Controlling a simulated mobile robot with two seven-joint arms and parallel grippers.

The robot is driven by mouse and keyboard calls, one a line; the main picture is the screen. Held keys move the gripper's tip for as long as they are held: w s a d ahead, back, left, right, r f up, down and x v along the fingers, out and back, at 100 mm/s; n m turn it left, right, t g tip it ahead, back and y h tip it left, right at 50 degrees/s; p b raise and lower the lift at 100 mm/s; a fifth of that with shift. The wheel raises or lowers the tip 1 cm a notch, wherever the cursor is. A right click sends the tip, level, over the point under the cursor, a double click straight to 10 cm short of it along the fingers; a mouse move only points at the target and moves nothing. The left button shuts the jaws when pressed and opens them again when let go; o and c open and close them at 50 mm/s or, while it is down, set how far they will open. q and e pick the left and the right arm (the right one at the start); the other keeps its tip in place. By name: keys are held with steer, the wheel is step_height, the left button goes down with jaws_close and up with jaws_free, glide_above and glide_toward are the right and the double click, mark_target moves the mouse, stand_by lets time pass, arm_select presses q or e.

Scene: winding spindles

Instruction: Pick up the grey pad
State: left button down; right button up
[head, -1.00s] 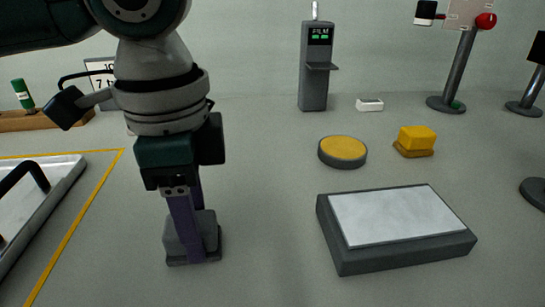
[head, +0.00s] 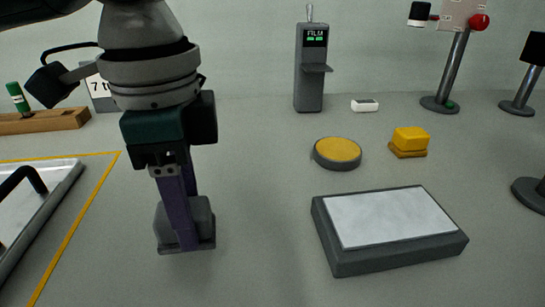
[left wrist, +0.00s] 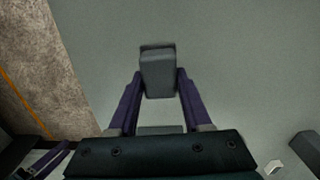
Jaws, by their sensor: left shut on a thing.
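The grey pad (head: 201,222) is a small rounded grey block with a darker base, at the left of the middle in the head view. My left gripper (head: 188,232) points down with its purple fingers on either side of the pad and is shut on it. In the left wrist view the pad (left wrist: 158,72) sits between the two fingertips. The near finger hides part of the pad in the head view. I cannot tell for sure how far its base is from the surface.
A dark block with a pale top plate (head: 390,217) lies to the right. Behind it are a round yellow-topped disc (head: 338,152) and a yellow block (head: 410,140). A metal tray (head: 40,205) with a black handle lies at left. Grey surface between is clear.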

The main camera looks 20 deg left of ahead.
arm_select(q)
step_height(320, 180, up, 17)
steer(key=p, duration=0.4)
steer(key=shift+r+p, duration=0.2)
steer(key=shift+p, duration=0.15)
